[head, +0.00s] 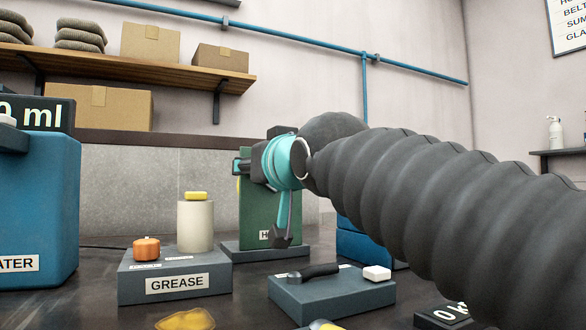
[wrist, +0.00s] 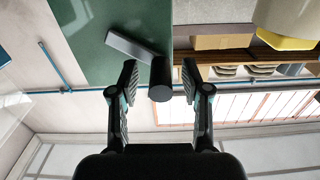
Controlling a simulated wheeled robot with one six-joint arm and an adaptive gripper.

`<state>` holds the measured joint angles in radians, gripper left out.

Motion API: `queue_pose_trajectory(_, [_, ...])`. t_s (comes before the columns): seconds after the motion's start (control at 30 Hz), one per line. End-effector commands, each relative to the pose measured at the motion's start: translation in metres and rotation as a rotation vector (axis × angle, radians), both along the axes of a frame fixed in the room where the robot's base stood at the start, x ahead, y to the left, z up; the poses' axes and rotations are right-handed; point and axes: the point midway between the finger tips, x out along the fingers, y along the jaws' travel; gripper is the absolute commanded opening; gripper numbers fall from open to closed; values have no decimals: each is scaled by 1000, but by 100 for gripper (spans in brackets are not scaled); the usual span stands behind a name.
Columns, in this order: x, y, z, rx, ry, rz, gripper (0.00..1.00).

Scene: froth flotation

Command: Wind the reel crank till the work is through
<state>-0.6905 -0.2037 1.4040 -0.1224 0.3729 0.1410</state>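The green housing (head: 257,212) stands on a dark base at the back middle of the bench, its label mostly hidden by my gripper. In the wrist view its green face (wrist: 100,30) carries a grey crank arm (wrist: 130,46) ending in a dark round knob (wrist: 160,80). My gripper (wrist: 160,70) is open, with one finger on each side of the knob. A gap shows between the knob and both fingers. In the head view my gripper (head: 262,200) is in front of the housing and hides the crank.
A grey block labelled GREASE (head: 175,274) carries a pale cylinder (head: 195,226) and an orange knob (head: 146,248), left of the housing. A grey box with a black handle (head: 313,272) sits in front. A blue water tank (head: 45,210) stands far left. A yellow piece (head: 186,319) lies near the front.

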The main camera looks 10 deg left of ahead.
Motion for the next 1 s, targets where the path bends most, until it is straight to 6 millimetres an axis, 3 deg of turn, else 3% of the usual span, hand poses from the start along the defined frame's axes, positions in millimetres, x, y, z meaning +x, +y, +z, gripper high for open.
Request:
queue_pose_trajectory(0.23, [-9, -7, 1, 1, -1, 0, 48])
queue_pose_trajectory(0.7, [-76, -57, 0, 1, -2, 0, 48])
queue_pose_trajectory(1.0, [-95, -72, 0, -1, 1, 0, 48])
